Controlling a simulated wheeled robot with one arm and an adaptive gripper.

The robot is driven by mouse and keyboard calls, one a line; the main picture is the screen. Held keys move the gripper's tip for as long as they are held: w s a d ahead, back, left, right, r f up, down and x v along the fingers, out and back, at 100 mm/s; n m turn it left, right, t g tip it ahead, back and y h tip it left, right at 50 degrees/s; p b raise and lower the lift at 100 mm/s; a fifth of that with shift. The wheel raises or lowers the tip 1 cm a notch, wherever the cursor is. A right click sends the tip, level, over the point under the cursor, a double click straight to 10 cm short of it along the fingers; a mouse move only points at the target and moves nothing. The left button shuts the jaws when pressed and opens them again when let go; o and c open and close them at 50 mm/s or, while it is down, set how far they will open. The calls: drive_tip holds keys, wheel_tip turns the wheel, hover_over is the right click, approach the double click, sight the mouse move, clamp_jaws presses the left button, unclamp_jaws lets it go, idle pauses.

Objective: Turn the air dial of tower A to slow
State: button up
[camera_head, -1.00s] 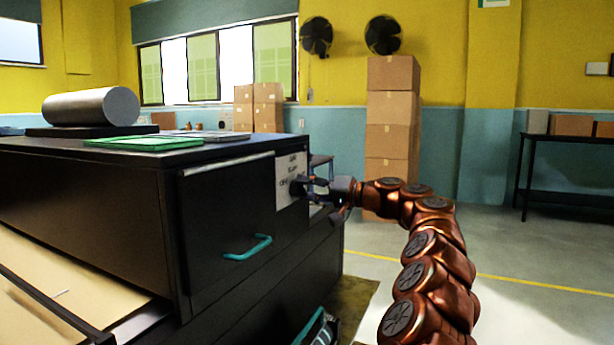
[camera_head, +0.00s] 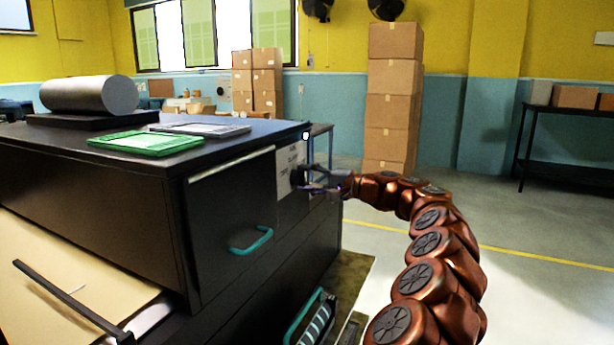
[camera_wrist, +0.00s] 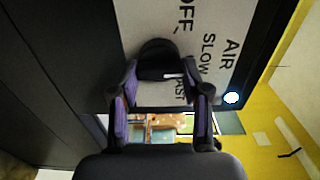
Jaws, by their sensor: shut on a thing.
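The air dial (camera_wrist: 158,56) is a dark round knob on a white label plate (camera_wrist: 215,18) marked AIR, OFF, SLOW and FAST. A short white mark on the knob points right in the wrist view, near the gap between SLOW and FAST; I cannot tell exactly which it meets. My gripper (camera_wrist: 162,88) is shut on the dial, one finger on each side. In the head view my gripper (camera_head: 306,180) reaches the plate (camera_head: 288,168) on the dark cabinet (camera_head: 110,180) from the right. The knob is mostly hidden there. A small round light (camera_wrist: 231,98) glows white beside the plate.
A teal-handled drawer (camera_head: 238,215) is left of the plate. A green frame (camera_head: 145,142), a grey frame (camera_head: 200,129) and a grey roll (camera_head: 90,95) lie on top. Stacked cartons (camera_head: 393,100) stand behind. The floor at right is open.

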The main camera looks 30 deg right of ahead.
idle(0.3)
drive_tip(key=o, duration=1.1)
drive_tip(key=shift+o, duration=0.2)
drive_tip(key=v, duration=1.2)
